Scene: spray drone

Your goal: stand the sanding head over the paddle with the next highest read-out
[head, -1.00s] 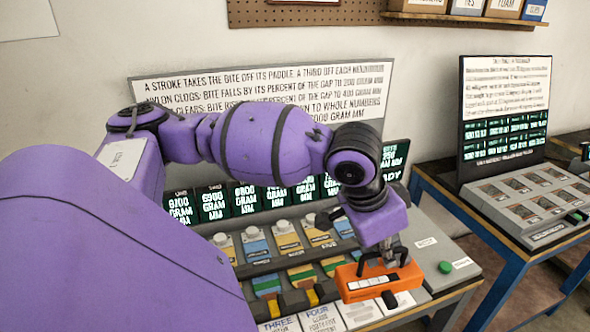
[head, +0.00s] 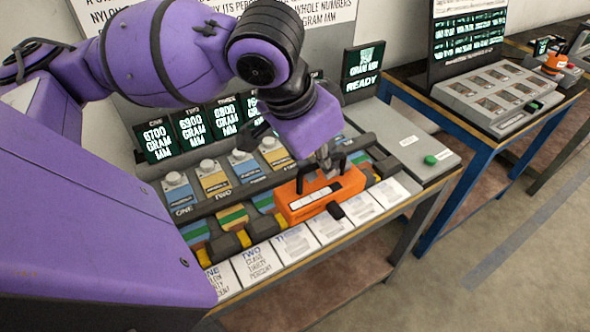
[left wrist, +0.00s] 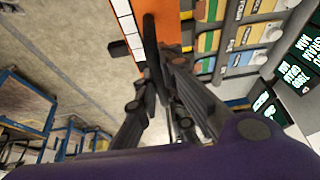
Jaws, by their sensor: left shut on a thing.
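The orange sanding head (head: 322,194), with a white segmented strip and a dark knob, is over the front rail of the paddle rack. My left gripper (head: 326,166) is shut on its dark handle; the left wrist view shows the fingers (left wrist: 160,62) at the handle. Whether it touches the rack is unclear. Paddles in blue and yellow lie side by side; paddle one (head: 182,198) and paddle two (head: 214,183) show at left. Read-outs: ONE (head: 154,138) seems 6700, TWO (head: 191,132) and THREE (head: 225,117) seem 6900 gram mm. My arm hides further read-outs. My right gripper is not in view.
A dark display (head: 362,70) shows 750 gram mm and READY. A green button (head: 430,160) sits on a grey box at the bench's right end. White cards (head: 258,263) line the front edge. A second bench (head: 505,100) stands right, with open floor before it.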

